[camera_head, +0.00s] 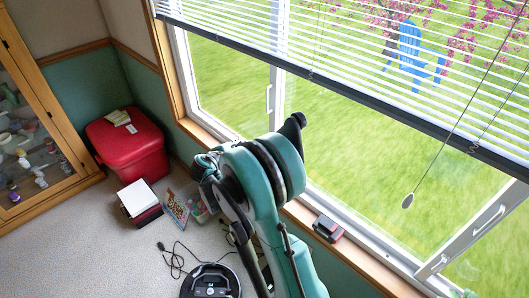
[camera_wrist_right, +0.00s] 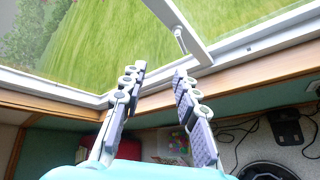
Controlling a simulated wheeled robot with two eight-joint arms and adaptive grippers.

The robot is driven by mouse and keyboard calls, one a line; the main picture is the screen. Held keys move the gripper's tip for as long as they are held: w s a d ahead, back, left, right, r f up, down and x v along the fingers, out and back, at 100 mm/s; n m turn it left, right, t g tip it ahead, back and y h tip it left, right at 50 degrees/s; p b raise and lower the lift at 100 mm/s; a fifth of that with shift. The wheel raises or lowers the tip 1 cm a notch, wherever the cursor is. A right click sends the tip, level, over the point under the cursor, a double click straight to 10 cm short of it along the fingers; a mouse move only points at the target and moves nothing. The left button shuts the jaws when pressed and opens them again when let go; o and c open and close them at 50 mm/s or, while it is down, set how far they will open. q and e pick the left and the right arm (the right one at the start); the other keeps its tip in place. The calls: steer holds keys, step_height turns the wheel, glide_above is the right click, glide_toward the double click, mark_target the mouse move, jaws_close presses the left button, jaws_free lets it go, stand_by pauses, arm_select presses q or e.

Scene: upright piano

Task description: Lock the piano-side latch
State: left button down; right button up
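In the head view, one white window latch handle (camera_head: 268,98) sits on the upright sash frame left of centre. Another white handle (camera_head: 488,220) sits on the sash at the far right. I cannot tell from the piano which is which, as no piano shows. In the right wrist view, a white handle (camera_wrist_right: 181,40) stands on the window post, beyond my fingertips and apart from them. My left gripper is not in view.
A wooden sill (camera_head: 360,254) runs under the window, with a small dark red object (camera_head: 328,228) on it. A blind (camera_head: 345,83) and its hanging cord pull (camera_head: 407,201) cover the upper window. A red ottoman (camera_head: 128,150), boxes and a robot vacuum (camera_head: 210,284) stand on the floor.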

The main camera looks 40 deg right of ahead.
steer(key=w+d+f+n+h+b, duration=0.1)
steer(key=d+f+n+h, duration=0.25)
steer(key=f, duration=0.25)
steer(key=w+d+f+n+h, duration=0.1)
steer(key=d+f+n+h, duration=0.25)
steer(key=f, duration=0.35)
steer(key=b+x, duration=0.2)
steer(key=x, duration=0.6)
steer(key=shift+d+f+m+g+y, duration=0.2)
steer(key=shift+f+m+g+y, duration=0.1)
steer(key=shift+g+y, duration=0.1)
steer(key=shift+s, duration=0.15)
jaws_close()
